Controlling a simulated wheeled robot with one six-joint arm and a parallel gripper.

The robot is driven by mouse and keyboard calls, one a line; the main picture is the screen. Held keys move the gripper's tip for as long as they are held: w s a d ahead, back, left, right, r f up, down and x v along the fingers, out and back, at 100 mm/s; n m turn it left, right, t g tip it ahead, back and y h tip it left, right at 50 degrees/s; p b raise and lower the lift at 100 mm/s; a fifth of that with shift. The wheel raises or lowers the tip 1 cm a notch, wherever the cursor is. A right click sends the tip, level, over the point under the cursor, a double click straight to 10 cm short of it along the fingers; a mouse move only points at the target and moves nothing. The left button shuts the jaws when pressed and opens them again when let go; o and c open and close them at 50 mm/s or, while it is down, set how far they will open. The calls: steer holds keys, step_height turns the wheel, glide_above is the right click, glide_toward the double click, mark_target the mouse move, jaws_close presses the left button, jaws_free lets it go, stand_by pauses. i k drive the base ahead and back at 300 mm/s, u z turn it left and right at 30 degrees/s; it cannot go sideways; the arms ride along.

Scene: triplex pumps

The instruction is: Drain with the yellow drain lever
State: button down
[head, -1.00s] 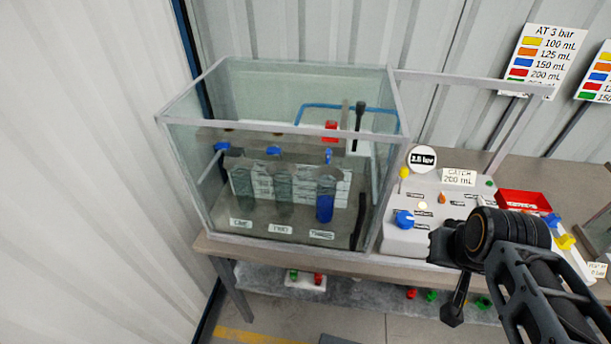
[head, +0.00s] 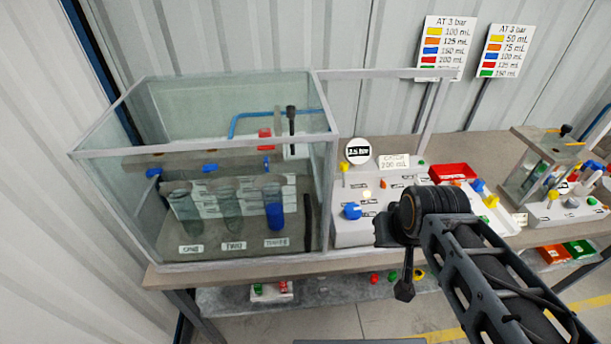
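A small yellow-topped lever (head: 343,167) stands at the back left of the white control panel (head: 352,232), below the round gauge (head: 358,151). It may be the drain lever; its label is too small to read. Another yellow piece (head: 491,201) lies at the panel's right end. In the glass tank (head: 120,190), the cylinder marked three (head: 274,208) holds blue liquid, and the other two look clear. My gripper (head: 404,288) hangs in front of the panel, apart from the yellow-topped lever. Its fingers are dark and narrow from this side, and their opening is unclear.
A blue knob (head: 352,211) sits on the panel, with a red tray (head: 453,173) behind. A "CATCH 200 mL" card (head: 394,162) stands beside the gauge. A metal frame (head: 430,115) rises behind. A second glass rig (head: 535,165) is at right. Colour charts (head: 446,45) stand behind the bench.

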mark_target(344, 165)
steer(key=u, duration=1.8)
steer(key=k, duration=0.65)
steer(key=z, duration=0.75)
steer(key=i, duration=0.9)
steer(key=u, duration=0.05)
